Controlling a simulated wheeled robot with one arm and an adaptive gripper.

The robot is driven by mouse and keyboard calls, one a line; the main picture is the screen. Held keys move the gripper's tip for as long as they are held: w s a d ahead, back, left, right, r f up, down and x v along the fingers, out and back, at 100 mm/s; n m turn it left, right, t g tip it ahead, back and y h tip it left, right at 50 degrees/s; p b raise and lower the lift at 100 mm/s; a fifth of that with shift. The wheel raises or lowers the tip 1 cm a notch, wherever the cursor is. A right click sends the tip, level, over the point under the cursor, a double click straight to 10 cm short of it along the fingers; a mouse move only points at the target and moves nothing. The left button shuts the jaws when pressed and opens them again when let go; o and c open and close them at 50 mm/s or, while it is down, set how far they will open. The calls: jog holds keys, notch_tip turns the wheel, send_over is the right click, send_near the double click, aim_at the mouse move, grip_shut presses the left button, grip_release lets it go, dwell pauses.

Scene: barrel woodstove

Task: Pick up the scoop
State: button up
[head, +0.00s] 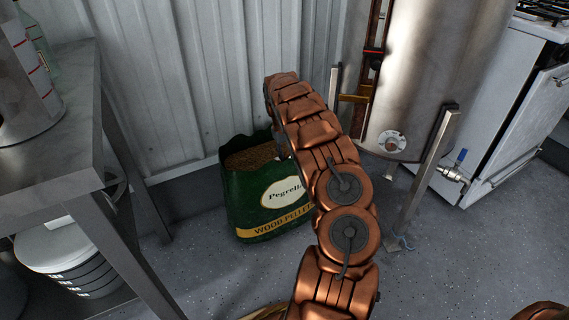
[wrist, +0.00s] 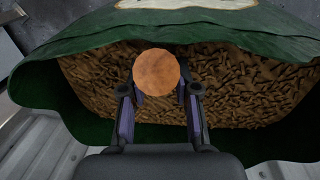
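The round, flat wooden end of what looks like the scoop's handle (wrist: 157,72) shows in the wrist view. It points up towards the camera, and the rest of the scoop is hidden below it. My gripper (wrist: 158,90) reaches down over the pellets with one finger on each side of this wooden end. The fingertips appear to touch its sides, so the gripper looks shut on it.
The green pellet bag (head: 256,199) stands open on the floor by the corrugated wall (head: 185,85). Wood pellets (wrist: 240,95) fill it, and its rim surrounds my gripper. A metal table (head: 62,160) is at left. A steel tank (head: 430,75) on legs stands at right.

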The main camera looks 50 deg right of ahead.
grip_shut()
dwell(0.3)
